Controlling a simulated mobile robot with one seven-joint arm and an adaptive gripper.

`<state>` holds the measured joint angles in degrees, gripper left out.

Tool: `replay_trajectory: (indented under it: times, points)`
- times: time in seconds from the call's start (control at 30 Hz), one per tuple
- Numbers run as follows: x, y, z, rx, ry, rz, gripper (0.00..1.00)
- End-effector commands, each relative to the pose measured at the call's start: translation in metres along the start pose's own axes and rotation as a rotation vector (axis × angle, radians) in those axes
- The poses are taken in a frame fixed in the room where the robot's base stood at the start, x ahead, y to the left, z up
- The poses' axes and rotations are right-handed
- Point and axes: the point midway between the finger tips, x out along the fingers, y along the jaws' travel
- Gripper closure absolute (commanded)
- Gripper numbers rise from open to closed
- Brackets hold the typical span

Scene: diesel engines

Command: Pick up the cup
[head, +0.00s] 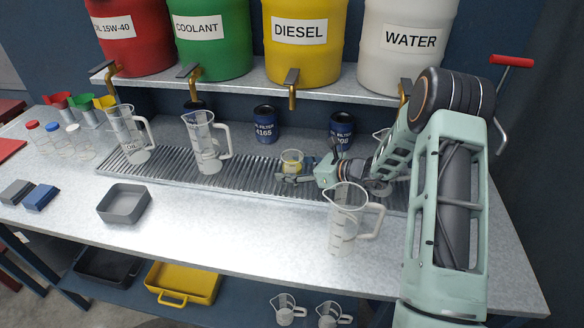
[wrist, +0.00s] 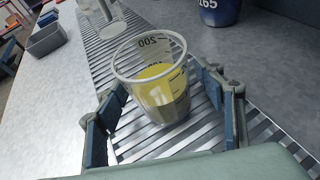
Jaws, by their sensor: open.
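A small clear cup (head: 291,160) with volume marks stands upright on the ribbed metal drain grate (head: 245,177). Yellow shows in its lower part, and it also shows large in the wrist view (wrist: 152,90). My gripper (head: 299,171) is open, low over the grate, coming from the right. In the wrist view my gripper (wrist: 158,100) has one finger on each side of the cup. I cannot tell whether either finger touches it. No part of the cup's front is hidden in the wrist view.
Clear measuring jugs (head: 209,145) stand on the grate to the left, and another jug (head: 346,220) stands near my arm at the front. Blue filter cans (head: 265,124) stand behind. A grey tray (head: 124,204) lies front left. The front middle of the bench is clear.

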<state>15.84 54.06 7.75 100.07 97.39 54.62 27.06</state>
Motion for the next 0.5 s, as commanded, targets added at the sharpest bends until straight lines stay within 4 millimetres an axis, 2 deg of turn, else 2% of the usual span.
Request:
replay_trajectory:
  times: [0.13,0.5]
  points:
    - [-0.0004,-0.0005,0.0,0.0,0.0,-0.001,0.37]
    - [-0.0008,-0.0006,0.0002,-0.001,0.0,-0.001,0.78]
